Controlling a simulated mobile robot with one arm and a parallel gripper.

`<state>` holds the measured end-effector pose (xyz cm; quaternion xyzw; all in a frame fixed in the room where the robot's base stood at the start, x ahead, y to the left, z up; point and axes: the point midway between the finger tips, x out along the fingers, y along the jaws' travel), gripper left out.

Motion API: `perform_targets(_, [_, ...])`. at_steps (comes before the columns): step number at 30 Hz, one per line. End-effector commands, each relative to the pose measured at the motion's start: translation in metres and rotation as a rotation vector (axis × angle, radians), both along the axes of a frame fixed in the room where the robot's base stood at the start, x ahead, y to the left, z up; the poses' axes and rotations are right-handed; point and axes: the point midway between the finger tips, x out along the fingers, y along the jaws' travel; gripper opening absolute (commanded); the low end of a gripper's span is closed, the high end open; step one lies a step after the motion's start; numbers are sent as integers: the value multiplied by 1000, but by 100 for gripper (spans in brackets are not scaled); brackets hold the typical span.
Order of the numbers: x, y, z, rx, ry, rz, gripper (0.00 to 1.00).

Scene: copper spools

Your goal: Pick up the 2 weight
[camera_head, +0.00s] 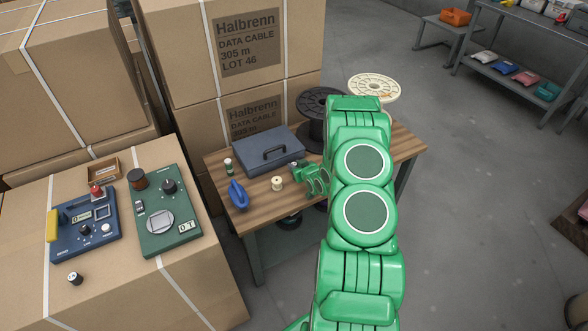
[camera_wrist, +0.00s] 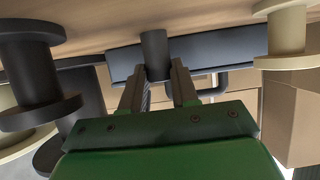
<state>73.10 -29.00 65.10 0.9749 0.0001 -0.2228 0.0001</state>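My gripper (camera_head: 314,180) is low over the wooden table (camera_head: 222,170), right of the dark case (camera_head: 255,154). In the wrist view my gripper (camera_wrist: 158,88) has its two fingers apart. A plain dark cylinder (camera_wrist: 154,50), possibly the 2 weight, stands on the table in line with the gap between the fingertips. I cannot tell whether it touches them, and no number on it is readable. In the head view this cylinder is not clear behind my gripper and arm. A small dark cylinder with a pale top (camera_head: 74,278) sits on the left carton.
A cream spool (camera_head: 277,184), a blue tool (camera_head: 237,194) and a small bottle (camera_head: 228,167) stand near the case. Large black (camera_head: 318,108) and cream (camera_head: 374,88) spools are at the table's back. Tall cartons (camera_head: 205,60) rise behind; instruments (camera_head: 168,222) occupy the left carton.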

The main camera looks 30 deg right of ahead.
Motion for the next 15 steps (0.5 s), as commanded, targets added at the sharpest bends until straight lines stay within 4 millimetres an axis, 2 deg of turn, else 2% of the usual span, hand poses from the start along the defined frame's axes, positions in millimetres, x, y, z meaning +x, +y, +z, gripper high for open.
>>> perform_targets(1, [0, 0, 0, 0, 0, 0, 13])
perform_targets(3, [0, 0, 0, 0, 0, 0, 2])
perform_targets(4, [0, 0, 0, 0, 0, 0, 0])
perform_targets(15, [0, 0, 2, 0, 0, 0, 0])
